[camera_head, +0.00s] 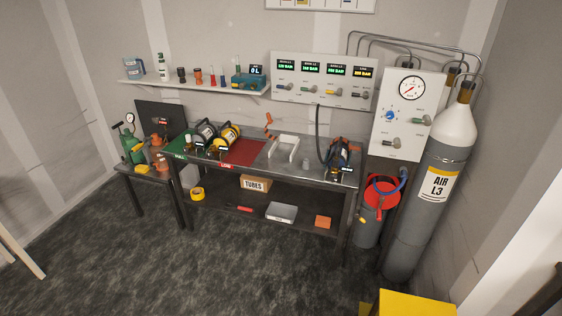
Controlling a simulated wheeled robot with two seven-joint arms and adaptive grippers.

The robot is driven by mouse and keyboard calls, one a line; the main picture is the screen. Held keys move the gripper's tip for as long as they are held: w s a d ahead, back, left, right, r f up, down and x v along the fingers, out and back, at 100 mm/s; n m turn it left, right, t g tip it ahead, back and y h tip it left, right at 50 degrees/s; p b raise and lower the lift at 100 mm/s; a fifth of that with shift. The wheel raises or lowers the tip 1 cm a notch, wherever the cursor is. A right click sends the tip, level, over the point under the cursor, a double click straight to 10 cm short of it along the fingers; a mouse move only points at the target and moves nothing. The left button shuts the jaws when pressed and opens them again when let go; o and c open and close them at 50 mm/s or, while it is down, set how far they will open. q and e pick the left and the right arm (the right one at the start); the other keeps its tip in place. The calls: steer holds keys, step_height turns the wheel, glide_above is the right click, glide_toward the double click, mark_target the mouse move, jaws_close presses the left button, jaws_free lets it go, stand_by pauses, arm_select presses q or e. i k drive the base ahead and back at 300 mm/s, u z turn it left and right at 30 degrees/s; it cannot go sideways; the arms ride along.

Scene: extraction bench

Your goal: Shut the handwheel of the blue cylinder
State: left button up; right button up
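A small dark blue cylinder (343,153) lies tilted at the right end of the workbench (300,168), with orange and black parts around it. A black hose from the wall panel comes down beside it. Its handwheel is too small to make out, so I cannot tell whether it is open or shut. Neither of my grippers is in view.
A black cylinder (206,132) and a yellow cylinder (228,137) lie on the bench's left half. The dark floor in front is mostly clear.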

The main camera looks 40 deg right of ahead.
mark_target(333, 177)
steer(key=z, duration=0.15)
steer(key=i, duration=1.6)
steer(key=z, duration=0.4)
